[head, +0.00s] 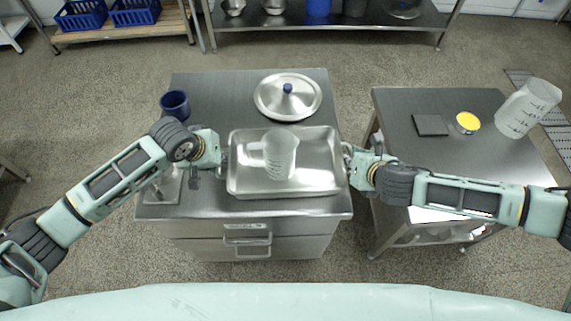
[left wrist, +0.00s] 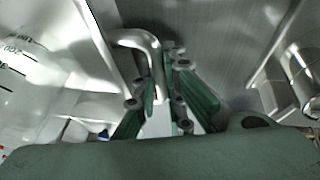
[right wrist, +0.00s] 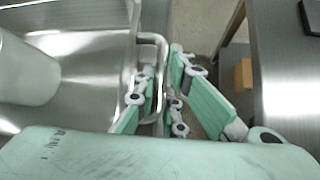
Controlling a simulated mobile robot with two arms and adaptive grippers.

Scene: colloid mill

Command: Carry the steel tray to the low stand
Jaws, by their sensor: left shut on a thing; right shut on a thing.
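The steel tray (head: 315,181) lies at the front of the steel drawer cabinet's top, with a clear measuring jug (head: 281,155) standing in it. My left gripper (head: 222,160) is shut on the tray's left handle, and that handle shows between the fingers in the left wrist view (left wrist: 155,60). My right gripper (head: 350,165) is shut on the tray's right handle, seen between the fingers in the right wrist view (right wrist: 158,75). Whether the tray touches the top is hard to tell. The low stand may be the steel table (head: 394,158) at right; I cannot be sure.
A round steel lid (head: 287,97) with a blue knob and a blue cup (head: 175,104) are behind the tray. The right table holds a dark square plate (head: 430,125), a yellow-filled dish (head: 467,122) and a clear jug (head: 528,107). A gap of floor separates cabinet and table.

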